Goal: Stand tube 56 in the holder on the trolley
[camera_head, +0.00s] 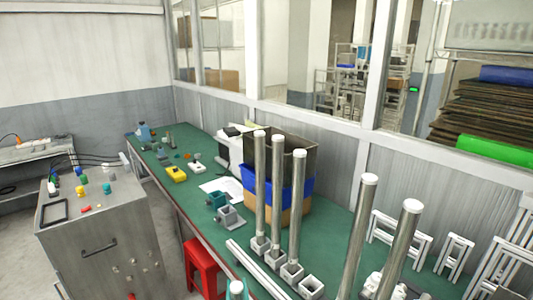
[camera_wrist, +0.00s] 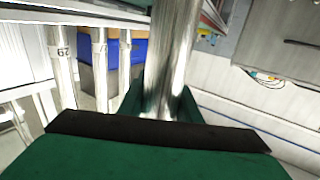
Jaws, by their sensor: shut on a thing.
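In the wrist view my gripper (camera_wrist: 163,112), with green fingers and a dark pad, is shut on a shiny metal tube (camera_wrist: 172,50). No number shows on the held tube's visible side. Beyond it stand other tubes, with labels too small and turned to read surely, one labelled tube (camera_wrist: 62,65) at the left. In the head view several tall metal tubes with white tops rise from the green bench, among them a left tube (camera_head: 260,185) in a square socket. An empty square socket (camera_head: 311,287) stands at the row's near end.
The green bench (camera_head: 325,222) also bears a blue and orange crate stack (camera_head: 293,183), a grey clamp block (camera_head: 231,217) and a yellow device (camera_head: 176,174). White frames (camera_head: 400,238) stand at the right. A grey cabinet (camera_head: 105,240) and a red stool (camera_head: 202,265) are at the left.

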